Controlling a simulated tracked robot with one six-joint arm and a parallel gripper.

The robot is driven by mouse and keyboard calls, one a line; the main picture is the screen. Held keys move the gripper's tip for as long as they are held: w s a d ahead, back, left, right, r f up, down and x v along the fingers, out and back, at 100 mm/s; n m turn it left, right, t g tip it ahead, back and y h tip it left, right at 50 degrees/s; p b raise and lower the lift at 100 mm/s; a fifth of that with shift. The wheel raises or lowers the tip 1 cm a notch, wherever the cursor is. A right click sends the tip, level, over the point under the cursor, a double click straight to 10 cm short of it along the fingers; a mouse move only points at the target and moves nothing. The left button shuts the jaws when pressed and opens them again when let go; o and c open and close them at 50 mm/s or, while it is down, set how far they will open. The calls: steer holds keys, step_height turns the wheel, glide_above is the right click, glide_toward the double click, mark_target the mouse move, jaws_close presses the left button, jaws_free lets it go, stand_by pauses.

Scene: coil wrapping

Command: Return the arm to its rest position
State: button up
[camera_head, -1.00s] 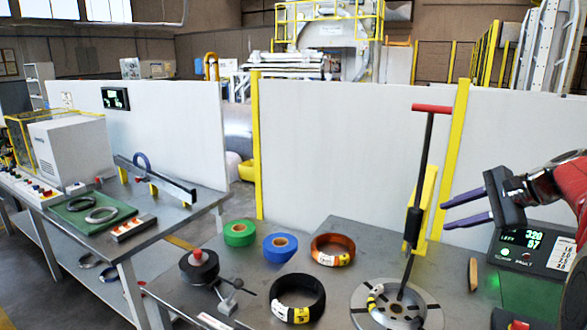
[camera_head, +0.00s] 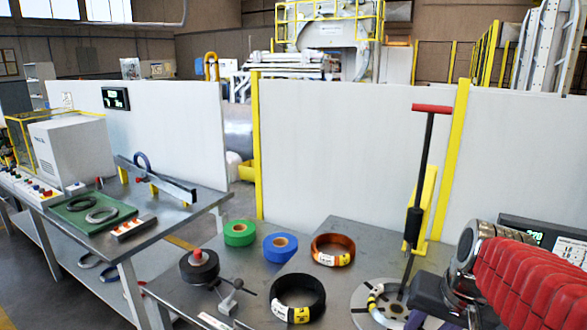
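My arm with its red ribbed sleeve (camera_head: 530,285) reaches in from the right edge. My gripper (camera_head: 431,322) is low at the lower right, in front of the round slotted plate (camera_head: 362,292). Its dark body covers the plate's right part. Two purple fingers show apart at the bottom edge, with nothing seen between them; their tips are cut off by the frame.
A black upright post with a red handle (camera_head: 432,108) stands behind the plate. On the table are a black coil (camera_head: 297,298), a copper coil (camera_head: 333,249), blue tape (camera_head: 280,247) and green tape (camera_head: 239,232). A display box (camera_head: 550,235) is partly behind my arm.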

steer(key=s+a+n+t, duration=0.1)
steer(key=s+a+n, duration=0.4)
steer(key=s+a, duration=0.3)
steer(key=shift+s+a+f+t, duration=0.15)
steer(key=shift+s+a+t, duration=0.15)
steer(key=shift+s, duration=0.65)
